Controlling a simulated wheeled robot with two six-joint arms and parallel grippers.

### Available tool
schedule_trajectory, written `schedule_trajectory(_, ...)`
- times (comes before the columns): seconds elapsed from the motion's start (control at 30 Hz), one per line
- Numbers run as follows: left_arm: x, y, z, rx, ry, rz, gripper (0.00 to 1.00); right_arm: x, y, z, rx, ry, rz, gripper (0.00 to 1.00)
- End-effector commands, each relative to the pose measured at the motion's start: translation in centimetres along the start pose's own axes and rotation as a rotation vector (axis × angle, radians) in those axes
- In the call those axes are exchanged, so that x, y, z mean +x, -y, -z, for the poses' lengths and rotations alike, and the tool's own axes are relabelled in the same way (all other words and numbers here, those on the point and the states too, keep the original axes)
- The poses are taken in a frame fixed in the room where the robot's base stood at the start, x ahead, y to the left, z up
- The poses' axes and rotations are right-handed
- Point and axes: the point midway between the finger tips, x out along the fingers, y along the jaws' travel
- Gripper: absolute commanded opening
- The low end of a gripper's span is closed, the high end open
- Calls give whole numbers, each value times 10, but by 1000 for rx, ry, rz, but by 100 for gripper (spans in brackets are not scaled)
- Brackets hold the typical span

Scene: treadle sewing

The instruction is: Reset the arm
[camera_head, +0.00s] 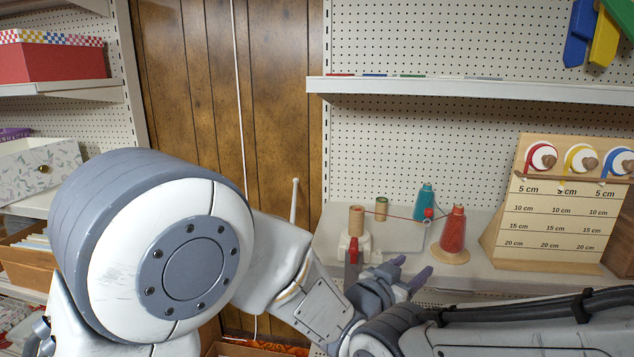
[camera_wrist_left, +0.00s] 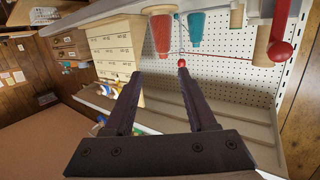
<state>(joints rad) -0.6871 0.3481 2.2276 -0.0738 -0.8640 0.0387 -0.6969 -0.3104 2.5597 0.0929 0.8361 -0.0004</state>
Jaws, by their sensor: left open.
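My left arm comes in from the left of the head view. Its gripper (camera_head: 409,270) is in front of the white shelf, below and left of the red thread cone (camera_head: 453,230). In the left wrist view the two dark fingers of this gripper (camera_wrist_left: 160,78) stand apart with nothing held between them. A small red ball (camera_wrist_left: 183,63) shows just beyond the right fingertip; whether they touch cannot be told. It also shows in the head view (camera_head: 428,213), by the cones. My right gripper is not seen.
A teal cone (camera_head: 425,201), a tan spool (camera_head: 356,220) and a green spool (camera_head: 381,208) stand near the red cone, with red thread between. A red-handled device (camera_head: 353,250) is close by the gripper. A wooden measuring board (camera_head: 556,219) stands right; an upper shelf (camera_head: 470,90) runs above.

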Motion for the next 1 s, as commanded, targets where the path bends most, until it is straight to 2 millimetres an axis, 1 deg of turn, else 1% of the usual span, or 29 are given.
schedule_trajectory(0.03, -4, 12, -5, -4, 28, 24, 57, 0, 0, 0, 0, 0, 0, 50)
schedule_trajectory(0.07, -6, 18, -9, -6, 46, 35, 57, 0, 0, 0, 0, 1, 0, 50)
schedule_trajectory(0.1, -10, 28, -14, -9, 76, 56, 57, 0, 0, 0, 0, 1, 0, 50)
schedule_trajectory(0.17, -17, 43, -24, -16, 122, 86, 57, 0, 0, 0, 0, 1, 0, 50)
schedule_trajectory(0.27, -33, 71, -42, -34, 214, 145, 57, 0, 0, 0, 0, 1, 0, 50)
schedule_trajectory(0.37, -58, 102, -65, -65, 328, 216, 57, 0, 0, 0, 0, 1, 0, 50)
schedule_trajectory(0.4, -71, 116, -76, -82, 380, 249, 57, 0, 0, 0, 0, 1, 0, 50)
schedule_trajectory(0.47, -96, 137, -94, -117, 473, 304, 57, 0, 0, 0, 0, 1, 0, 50)
schedule_trajectory(0.5, -116, 149, -107, -144, 538, 340, 57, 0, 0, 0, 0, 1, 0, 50)
schedule_trajectory(0.6, -161, 169, -134, -214, 682, 412, 57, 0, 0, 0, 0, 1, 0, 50)
schedule_trajectory(0.7, -198, 178, -153, -275, 792, 460, 57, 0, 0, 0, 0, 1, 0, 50)
schedule_trajectory(0.77, -217, 180, -162, -311, 847, 482, 57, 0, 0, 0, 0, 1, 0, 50)
schedule_trajectory(0.8, -230, 182, -168, -334, 882, 500, 57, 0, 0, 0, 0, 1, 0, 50)
schedule_trajectory(1.0, -282, 179, -187, -436, 1023, 551, 57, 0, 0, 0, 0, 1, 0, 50)
